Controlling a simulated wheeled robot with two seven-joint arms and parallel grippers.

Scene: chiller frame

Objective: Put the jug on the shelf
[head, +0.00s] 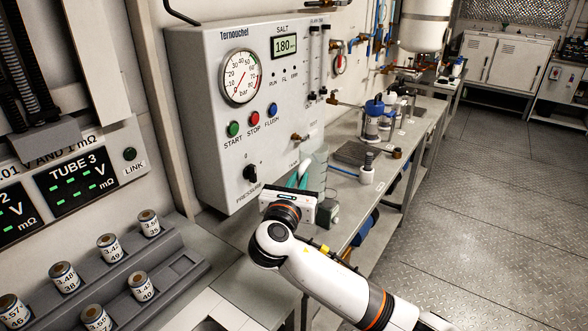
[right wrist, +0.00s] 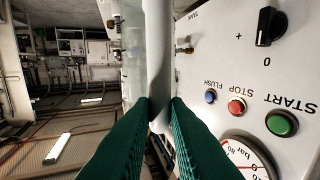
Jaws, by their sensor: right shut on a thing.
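The jug is a clear, pale vessel with a white handle. In the head view the jug (head: 319,172) is partly hidden by my right gripper, in front of the panel's lower right corner. My right gripper (head: 303,174) has its teal fingers shut on the handle. In the right wrist view the green fingers (right wrist: 160,112) close on the white handle (right wrist: 158,50), with the clear jug body (right wrist: 131,60) just behind it. I cannot tell whether the jug's base touches the steel surface. My left gripper is not in view. No shelf can be picked out with certainty.
A white panel (head: 212,150) with gauge, buttons and knob stands close by the gripper. A steel bench (head: 424,118) runs back along the wall, carrying blue-topped bottles (head: 374,118) and a dark flat block (head: 357,153). A grey rack (head: 180,262) of labelled cylinders is at lower left. Open floor lies right.

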